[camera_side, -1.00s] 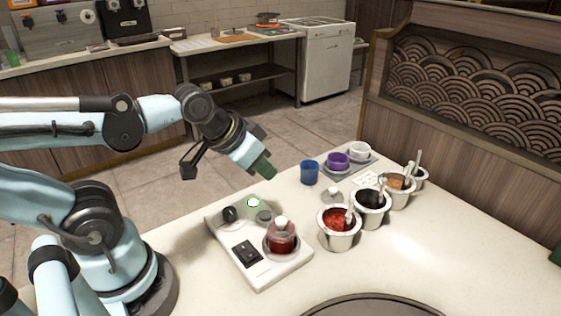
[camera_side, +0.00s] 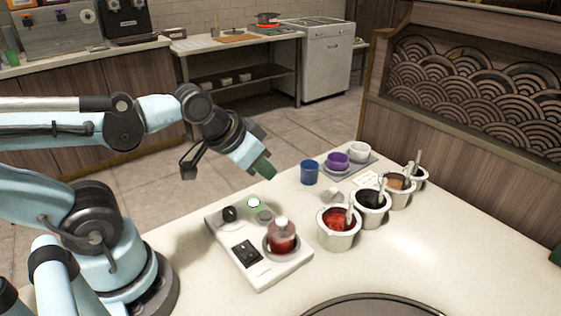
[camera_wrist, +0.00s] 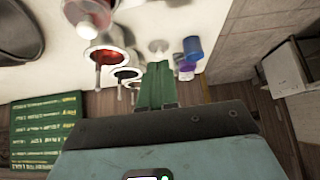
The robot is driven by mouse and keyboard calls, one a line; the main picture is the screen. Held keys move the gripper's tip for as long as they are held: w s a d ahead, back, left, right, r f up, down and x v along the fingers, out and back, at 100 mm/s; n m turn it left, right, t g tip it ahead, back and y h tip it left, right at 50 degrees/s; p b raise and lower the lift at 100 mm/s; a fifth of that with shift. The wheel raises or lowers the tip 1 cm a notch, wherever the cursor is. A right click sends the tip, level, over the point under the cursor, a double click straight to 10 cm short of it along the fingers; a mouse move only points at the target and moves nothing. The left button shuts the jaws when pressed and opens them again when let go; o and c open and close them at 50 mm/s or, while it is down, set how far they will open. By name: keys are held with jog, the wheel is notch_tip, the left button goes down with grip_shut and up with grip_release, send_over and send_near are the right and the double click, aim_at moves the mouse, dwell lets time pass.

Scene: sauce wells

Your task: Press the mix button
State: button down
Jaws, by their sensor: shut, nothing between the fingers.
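A white mixer base (camera_side: 262,275) stands on the counter. I cannot tell from any label which is the mix button. A lidded jar of red sauce (camera_side: 282,240) sits on the base's round seat. My gripper (camera_side: 265,170) is shut and empty, its green fingers in the air above the far end of the base, apart from the buttons. The fingers (camera_wrist: 157,86) also show in the wrist view.
Several metal pots with spoons stand right of the base, among them a red sauce pot (camera_side: 338,238) and a dark sauce pot (camera_side: 371,207). A blue cup (camera_side: 309,173) and a purple cup (camera_side: 338,162) stand behind. A round dark-rimmed plate (camera_side: 372,306) lies in front.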

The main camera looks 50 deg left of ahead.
aim_at(261, 215)
dwell(0.5)
jog(key=n+h, duration=0.1)
jog(key=n, duration=0.6)
jog(key=n+h, duration=0.1)
jog(key=n, duration=0.6)
jog(key=a+n+t+h, duration=0.1)
jog(key=n, duration=0.7)
jog(key=shift+s+a+f+h, duration=0.1)
jog(key=shift+s+h, duration=0.1)
jog(key=shift+h, duration=0.2)
jog(key=shift+f, duration=0.15)
jog(key=shift+f, duration=4.25)
jog(key=shift+r, duration=2.5)
